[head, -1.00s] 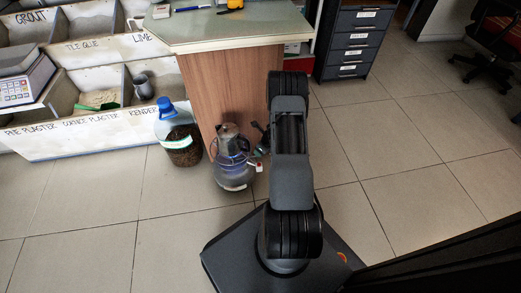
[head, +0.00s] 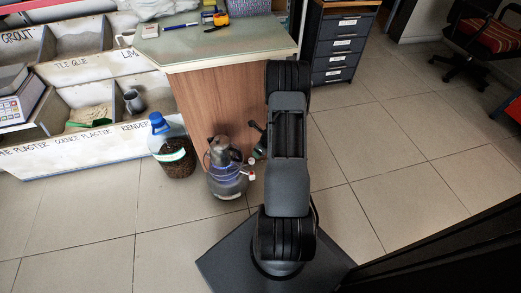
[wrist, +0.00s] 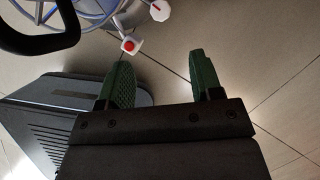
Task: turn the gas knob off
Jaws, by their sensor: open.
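A small blue-grey gas burner (head: 228,184) stands on the floor by the counter's end, with a metal coffee pot (head: 219,150) on top. Two small white fittings with red marks show on its right side in the head view. In the wrist view, one is a white knob (wrist: 160,10) with a red mark at the top edge; the other is a white piece with a red button (wrist: 130,45), lower and left. I cannot tell for certain which is the gas knob. My gripper (wrist: 158,72) is open and empty, its green fingers apart, just short of the red-button piece. My arm mostly hides it in the head view.
A large bottle with a blue cap (head: 172,150) stands left of the burner. The wooden counter (head: 222,100) is close behind. In the wrist view, a black loop (wrist: 40,38) fills the upper left. Tiled floor to the right is open.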

